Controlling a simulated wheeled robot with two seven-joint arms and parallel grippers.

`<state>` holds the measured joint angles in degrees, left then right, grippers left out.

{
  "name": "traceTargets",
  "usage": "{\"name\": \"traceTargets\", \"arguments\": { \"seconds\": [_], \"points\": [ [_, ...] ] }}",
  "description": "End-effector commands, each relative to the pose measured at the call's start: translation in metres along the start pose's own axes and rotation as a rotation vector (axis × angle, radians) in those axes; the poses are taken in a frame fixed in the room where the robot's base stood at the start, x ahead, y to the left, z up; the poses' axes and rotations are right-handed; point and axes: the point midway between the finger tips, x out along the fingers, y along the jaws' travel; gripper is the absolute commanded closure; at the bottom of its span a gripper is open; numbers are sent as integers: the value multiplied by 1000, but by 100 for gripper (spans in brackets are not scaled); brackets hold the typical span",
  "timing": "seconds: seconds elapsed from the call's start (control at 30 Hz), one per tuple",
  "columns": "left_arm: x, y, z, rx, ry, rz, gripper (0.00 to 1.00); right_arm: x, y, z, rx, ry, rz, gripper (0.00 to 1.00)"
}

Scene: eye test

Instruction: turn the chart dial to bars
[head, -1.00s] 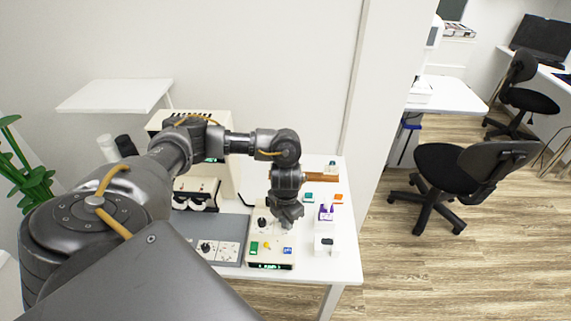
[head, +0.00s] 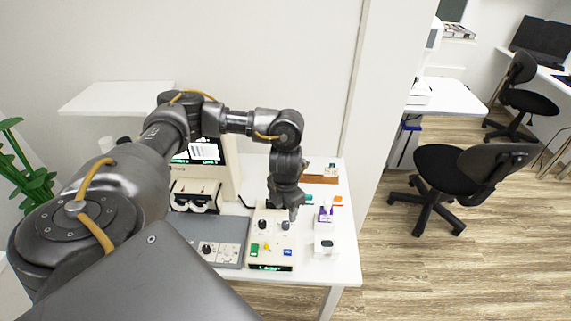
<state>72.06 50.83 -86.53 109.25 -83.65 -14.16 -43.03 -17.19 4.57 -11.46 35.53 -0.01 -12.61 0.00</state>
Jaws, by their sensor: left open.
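A cream control box (head: 259,240) stands at the front of the white table, with two dark dials on its upper part. The left dial (head: 263,225) is in plain view. The right dial (head: 285,226) is just below my left gripper (head: 292,211). I cannot read which one is the chart dial or where either points. My left gripper is open, points down, and seems close to the right dial; contact cannot be told. A screen (head: 203,151) behind my left arm shows a bright patch with dark marks, partly hidden. My right gripper is out of view.
A grey panel with a dial (head: 207,248) lies to the left. Purple-topped items (head: 326,212) and a white block (head: 325,245) stand to the right.

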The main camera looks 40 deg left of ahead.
Motion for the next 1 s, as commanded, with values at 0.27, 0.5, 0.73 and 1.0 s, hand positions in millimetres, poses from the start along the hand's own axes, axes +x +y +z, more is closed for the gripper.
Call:
{"name": "traceTargets", "arguments": {
  "seconds": [0.27,0.5,0.73,1.0],
  "points": [
    [-37,0,0,1,-1,0,53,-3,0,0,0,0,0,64],
    [-43,0,0,-1,1,0,53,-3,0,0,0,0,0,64],
    [-43,0,0,-1,1,0,53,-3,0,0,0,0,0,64],
    [-41,-3,0,1,-3,-5,53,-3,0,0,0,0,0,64]
  ]
}}
